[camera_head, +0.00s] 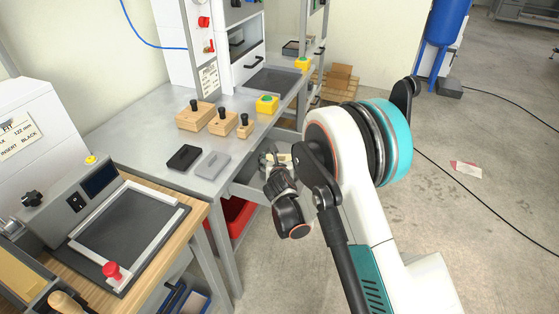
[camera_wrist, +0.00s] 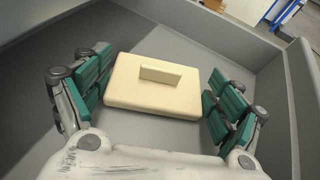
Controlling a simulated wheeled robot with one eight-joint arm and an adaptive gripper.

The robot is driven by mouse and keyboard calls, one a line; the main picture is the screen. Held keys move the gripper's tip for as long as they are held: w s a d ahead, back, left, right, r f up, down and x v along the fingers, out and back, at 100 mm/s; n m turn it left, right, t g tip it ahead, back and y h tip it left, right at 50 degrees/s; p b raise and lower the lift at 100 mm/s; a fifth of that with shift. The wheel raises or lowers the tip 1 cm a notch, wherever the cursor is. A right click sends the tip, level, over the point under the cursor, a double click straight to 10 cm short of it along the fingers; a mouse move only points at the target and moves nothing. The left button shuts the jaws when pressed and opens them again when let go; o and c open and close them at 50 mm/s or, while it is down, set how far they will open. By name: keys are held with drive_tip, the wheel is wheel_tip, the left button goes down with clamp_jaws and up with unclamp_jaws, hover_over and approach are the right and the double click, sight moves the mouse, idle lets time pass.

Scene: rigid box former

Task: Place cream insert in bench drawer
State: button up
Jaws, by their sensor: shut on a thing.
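The cream insert (camera_wrist: 155,98) is a pale block with a raised bar on top, in the middle of the wrist view. My gripper (camera_wrist: 158,92) is shut on it, with green finger pads at its left and right sides. Around and below them is the grey open bench drawer (camera_wrist: 290,100). I cannot tell whether the insert touches the drawer floor. In the head view, the drawer (camera_head: 245,188) is pulled out from the bench, and my gripper (camera_head: 277,163) reaches into it. The insert is mostly hidden there.
The grey bench (camera_head: 140,125) carries wooden blocks with black knobs (camera_head: 222,123), a black insert (camera_head: 184,157) and a grey insert (camera_head: 212,164). A red bin (camera_head: 236,215) is below. A machine with a red knob (camera_head: 112,270) stands at the left. Open floor lies right.

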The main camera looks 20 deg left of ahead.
drive_tip(key=o, duration=0.6)
drive_tip(key=shift+f, duration=0.1)
drive_tip(key=shift+s+r, duration=0.15)
drive_tip(key=shift+r, duration=0.1)
drive_tip(key=p+v, duration=0.2)
drive_tip(key=v, duration=0.4)
drive_tip(key=shift+s+r, duration=0.1)
drive_tip(key=shift+s+d+r+p, duration=0.1)
drive_tip(key=shift+s+d+p, duration=0.2)
drive_tip(key=shift+s, duration=0.1)
drive_tip(key=shift+a, duration=0.1)
